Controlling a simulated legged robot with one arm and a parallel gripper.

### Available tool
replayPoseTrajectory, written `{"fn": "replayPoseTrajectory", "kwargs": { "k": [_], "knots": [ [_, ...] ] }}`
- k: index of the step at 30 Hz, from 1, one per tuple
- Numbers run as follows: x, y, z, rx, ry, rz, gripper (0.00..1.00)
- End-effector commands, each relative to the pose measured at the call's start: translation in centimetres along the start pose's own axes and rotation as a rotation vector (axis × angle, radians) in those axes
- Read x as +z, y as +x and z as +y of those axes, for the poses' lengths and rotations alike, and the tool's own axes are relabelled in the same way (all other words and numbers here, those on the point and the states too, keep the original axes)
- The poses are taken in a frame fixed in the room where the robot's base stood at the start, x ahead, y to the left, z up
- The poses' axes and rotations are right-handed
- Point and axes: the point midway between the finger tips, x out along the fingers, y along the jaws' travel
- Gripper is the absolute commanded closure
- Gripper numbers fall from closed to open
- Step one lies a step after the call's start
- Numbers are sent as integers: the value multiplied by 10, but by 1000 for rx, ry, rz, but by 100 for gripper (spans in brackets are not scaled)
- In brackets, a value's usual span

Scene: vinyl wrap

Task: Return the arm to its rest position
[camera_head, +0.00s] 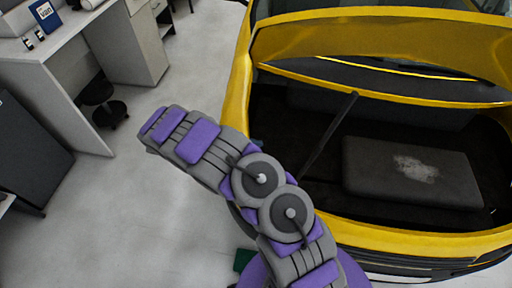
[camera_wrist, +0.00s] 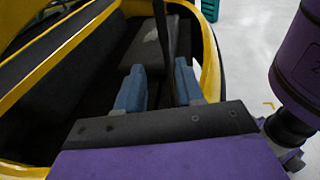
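My purple and grey arm (camera_head: 205,145) reaches up and left from the bottom of the head view, beside the yellow car. My gripper (camera_wrist: 160,68) shows in the wrist view with its two blue fingers apart. Nothing is visibly clamped between them. A dark rod (camera_wrist: 159,22) runs down the picture behind the gap between the fingers; I cannot tell how far away it is. In the head view my fingers cannot be made out.
The yellow car (camera_head: 236,85) stands open at right, close to my arm. A slanted dark rod (camera_head: 328,136) and a dark box (camera_head: 410,170) are in its bay. A white desk (camera_head: 88,120) and black stool (camera_head: 103,100) stand left. Grey floor between is clear.

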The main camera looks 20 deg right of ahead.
Motion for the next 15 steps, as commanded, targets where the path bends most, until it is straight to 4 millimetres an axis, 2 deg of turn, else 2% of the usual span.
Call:
{"fn": "replayPoseTrajectory", "kwargs": {
  "k": [10,15],
  "knots": [
    [1,3,1,-4,3,4,63],
    [18,13,-2,-46,59,39,63]
  ]
}}
